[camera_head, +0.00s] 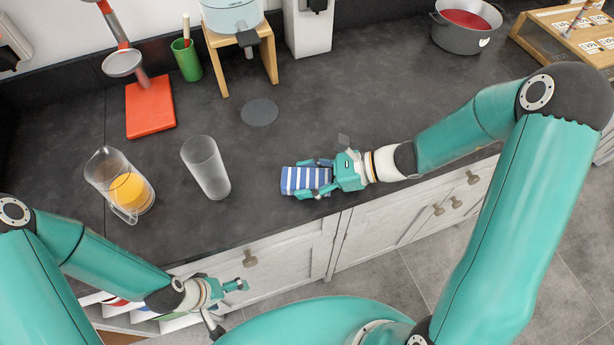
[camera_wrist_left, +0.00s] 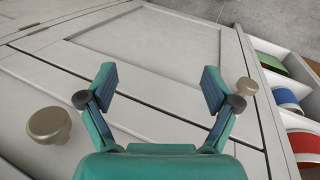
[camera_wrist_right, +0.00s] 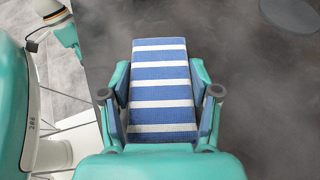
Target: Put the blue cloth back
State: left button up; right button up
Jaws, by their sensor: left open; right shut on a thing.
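The blue cloth (camera_head: 297,180) has white stripes and is a folded block at the front edge of the dark counter. My right gripper (camera_head: 316,179) is shut on it, with one finger on each long side. In the right wrist view the cloth (camera_wrist_right: 163,85) lies between the two fingers, its far end sticking out past them. I cannot tell whether it touches the counter. My left gripper (camera_head: 241,285) is open and empty in front of the white cabinet doors, below the counter. Its spread fingers also show in the left wrist view (camera_wrist_left: 160,85).
A juice pitcher (camera_head: 130,195) and an empty glass (camera_head: 206,167) stand left of the cloth. A red board (camera_head: 150,108), green cup (camera_head: 186,61), wooden stand (camera_head: 224,80) and grey disc (camera_head: 260,113) lie behind. A pot (camera_head: 462,35) is far right. The mid-right counter is clear.

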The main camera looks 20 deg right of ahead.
jog(key=o, duration=1.2)
jog(key=shift+d+r, duration=0.1)
jog(key=shift+r, duration=0.05)
jog(key=b+v, duration=0.1)
jog(key=v, duration=1)
jog(key=shift+s+d+r, duration=0.15)
jog(key=shift+d, duration=0.15)
jog(key=shift+s, duration=0.1)
